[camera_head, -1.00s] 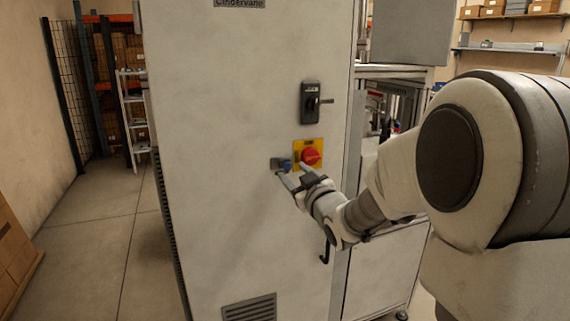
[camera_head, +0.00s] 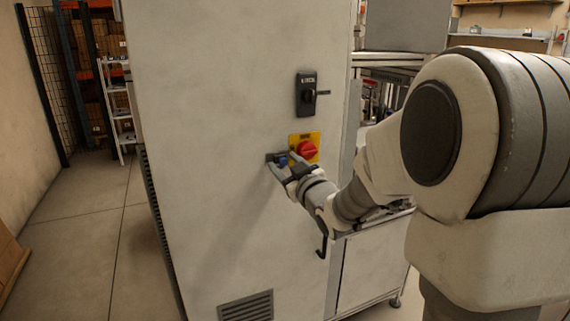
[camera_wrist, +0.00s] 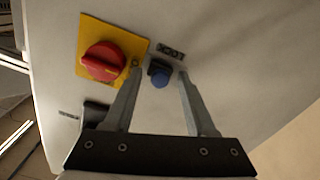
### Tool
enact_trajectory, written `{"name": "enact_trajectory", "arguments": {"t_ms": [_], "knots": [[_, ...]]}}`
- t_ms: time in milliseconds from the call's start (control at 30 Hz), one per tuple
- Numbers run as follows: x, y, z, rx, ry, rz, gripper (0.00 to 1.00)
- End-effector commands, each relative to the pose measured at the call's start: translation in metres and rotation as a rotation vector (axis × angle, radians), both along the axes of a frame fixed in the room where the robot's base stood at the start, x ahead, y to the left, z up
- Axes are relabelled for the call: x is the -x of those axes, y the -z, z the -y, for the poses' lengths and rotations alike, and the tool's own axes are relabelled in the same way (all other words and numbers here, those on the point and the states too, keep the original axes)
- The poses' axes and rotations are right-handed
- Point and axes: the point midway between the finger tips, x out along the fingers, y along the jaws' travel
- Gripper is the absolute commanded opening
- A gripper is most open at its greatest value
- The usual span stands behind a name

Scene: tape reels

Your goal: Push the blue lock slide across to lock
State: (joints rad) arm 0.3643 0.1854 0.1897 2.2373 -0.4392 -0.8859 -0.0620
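The blue lock slide (camera_wrist: 160,78) is a small blue knob on a dark mount, beside a dark label plate (camera_wrist: 171,50) on the grey cabinet door. It also shows in the head view (camera_head: 283,161), partly hidden by my gripper. My gripper (camera_wrist: 160,77) is open, with one finger on each side of the blue knob in the wrist view. I see a gap between each finger and the knob. In the head view my gripper (camera_head: 283,167) is close to the door; whether the fingertips touch it I cannot tell.
A red rotary switch (camera_head: 307,151) on a yellow plate (camera_head: 307,138) sits right beside the slide, close to one finger. A black handle (camera_head: 307,94) is above it on the door. A vent (camera_head: 246,307) is low down. Floor to the left (camera_head: 100,230) is clear.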

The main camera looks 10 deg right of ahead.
Motion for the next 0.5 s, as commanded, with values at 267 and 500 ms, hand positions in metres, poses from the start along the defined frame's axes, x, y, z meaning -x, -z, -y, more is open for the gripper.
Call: {"name": "enact_trajectory", "arguments": {"t_ms": [267, 500], "knots": [[0.0, 0.0, 0.0, 0.0, 0.0, 0.0, 0.11], [0.0, -0.0001, 0.0001, 0.0, 0.0, 0.0, 0.0]]}}
